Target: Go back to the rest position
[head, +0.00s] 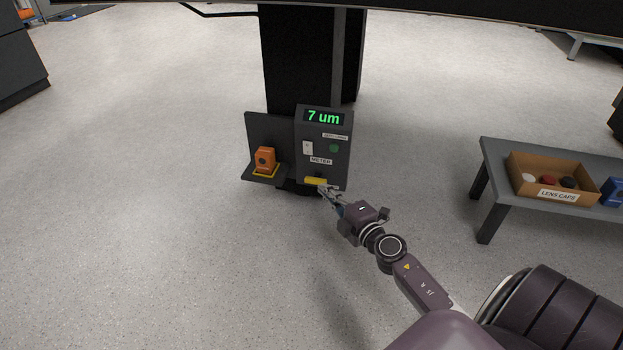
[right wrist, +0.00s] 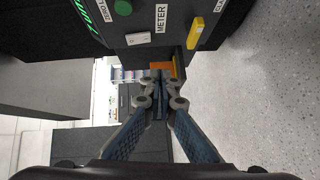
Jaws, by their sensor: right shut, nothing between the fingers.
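My right gripper (head: 329,193) reaches in from the lower right of the head view, just below the front of the dark meter box (head: 341,172). In the right wrist view the gripper (right wrist: 160,78) is shut and empty. The meter box has a lit green display (head: 324,117) reading "7 um", a white switch (head: 308,148), a green button (head: 334,148) and a yellow bar (head: 316,181) low on its front. In the wrist view the yellow bar (right wrist: 195,30) is apart from the fingertips. My left gripper is not in view.
An orange block (head: 264,156) sits in a yellow-outlined spot on the shelf left of the meter. A dark column (head: 300,60) stands behind. At right a grey table (head: 491,177) bears a lens caps box (head: 524,188) and a blue object (head: 614,192). The floor at left is clear.

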